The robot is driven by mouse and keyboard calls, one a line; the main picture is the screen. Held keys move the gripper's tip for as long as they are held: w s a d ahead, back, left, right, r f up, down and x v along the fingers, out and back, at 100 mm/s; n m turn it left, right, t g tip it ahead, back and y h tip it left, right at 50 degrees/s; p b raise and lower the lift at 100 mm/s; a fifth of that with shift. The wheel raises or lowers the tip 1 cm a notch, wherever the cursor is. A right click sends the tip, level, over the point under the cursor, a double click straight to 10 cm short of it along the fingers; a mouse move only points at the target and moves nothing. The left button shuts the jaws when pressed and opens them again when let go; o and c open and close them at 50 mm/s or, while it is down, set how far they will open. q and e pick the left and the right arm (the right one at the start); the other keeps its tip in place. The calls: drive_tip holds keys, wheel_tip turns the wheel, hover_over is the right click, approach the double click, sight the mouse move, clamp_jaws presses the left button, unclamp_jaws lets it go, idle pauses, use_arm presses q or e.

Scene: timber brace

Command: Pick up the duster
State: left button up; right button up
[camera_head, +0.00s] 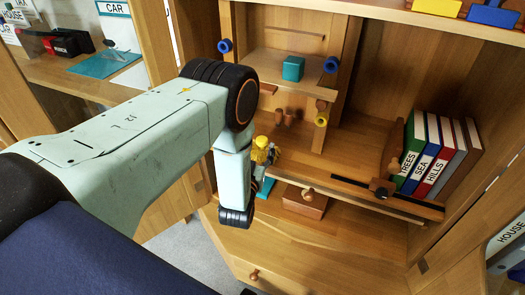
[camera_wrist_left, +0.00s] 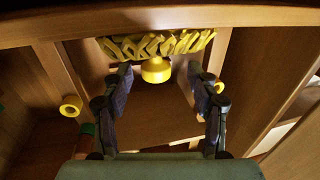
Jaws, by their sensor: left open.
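The duster (camera_wrist_left: 157,44), a wide yellow strand-like head, lies across the top middle of the left wrist view. A yellow rounded knob (camera_wrist_left: 156,70) shows just below it, toward me. My left gripper (camera_wrist_left: 160,78) is open, its two dark fingers on either side of the knob with gaps between. In the head view, a small yellow shape (camera_head: 262,150) beside my left forearm appears to be the duster. My left forearm and wrist hide much of that area, and the gripper's fingers are hard to make out there. My right gripper is not in view.
Wooden shelves surround the gripper. A teal cube (camera_head: 293,68) sits on the upper shelf, and blue and yellow rings mark the frame. Upright books (camera_head: 433,152) stand at right behind a dark bar (camera_head: 385,190). A brown box (camera_head: 305,201) lies below.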

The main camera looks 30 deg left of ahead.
sight(261, 145)
use_arm(q)
drive_tip(key=x, duration=0.2)
drive_tip(key=b+x, duration=0.1)
drive_tip(key=shift+w+d+r, duration=0.15)
drive_tip(key=shift+d+r, duration=0.1)
drive_tip(key=shift+w+a, duration=0.1)
drive_tip(key=shift+w, duration=0.1)
drive_tip(key=shift+c, duration=0.5)
drive_tip(key=c, duration=0.3)
clamp_jaws()
